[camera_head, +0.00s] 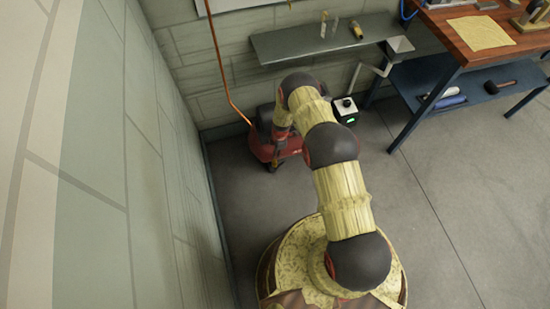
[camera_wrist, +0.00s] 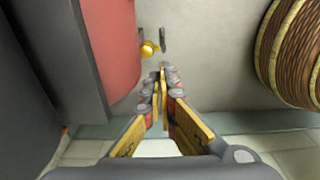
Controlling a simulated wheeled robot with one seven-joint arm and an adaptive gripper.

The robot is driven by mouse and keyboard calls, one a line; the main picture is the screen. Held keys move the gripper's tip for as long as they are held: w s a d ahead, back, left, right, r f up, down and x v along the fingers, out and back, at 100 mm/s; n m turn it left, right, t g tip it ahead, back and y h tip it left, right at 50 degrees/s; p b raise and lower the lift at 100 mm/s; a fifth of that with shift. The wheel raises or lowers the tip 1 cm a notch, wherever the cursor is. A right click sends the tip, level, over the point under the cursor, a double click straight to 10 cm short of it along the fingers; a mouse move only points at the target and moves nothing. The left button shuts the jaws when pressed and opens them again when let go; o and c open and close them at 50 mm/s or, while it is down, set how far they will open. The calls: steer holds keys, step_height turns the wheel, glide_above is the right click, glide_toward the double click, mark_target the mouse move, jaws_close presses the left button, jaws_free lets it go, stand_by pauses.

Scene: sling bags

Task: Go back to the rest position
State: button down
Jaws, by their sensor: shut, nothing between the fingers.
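My gripper (camera_wrist: 162,72) is shut and empty in the wrist view, its yellow and red fingers meeting at the tips. It points down along bare floor, just right of a red rounded body and a dark panel. In the head view my arm reaches up from my base and bends down near the wall, with the gripper end partly hidden by my arm and close to a red and black machine (camera_head: 262,148). I cannot tell whether they touch.
A grey wall shelf (camera_head: 300,45) holds small items. A small black box with a green light (camera_head: 345,110) is behind my arm. A block wall runs along the left; floor at right is clear.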

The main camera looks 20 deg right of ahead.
steer(key=r, duration=0.1)
steer(key=d+r, duration=0.1)
steer(key=r, duration=0.1)
steer(key=shift+d+r+p, duration=0.2)
steer(key=shift+r+p, duration=0.05)
steer(key=shift+p, duration=0.1)
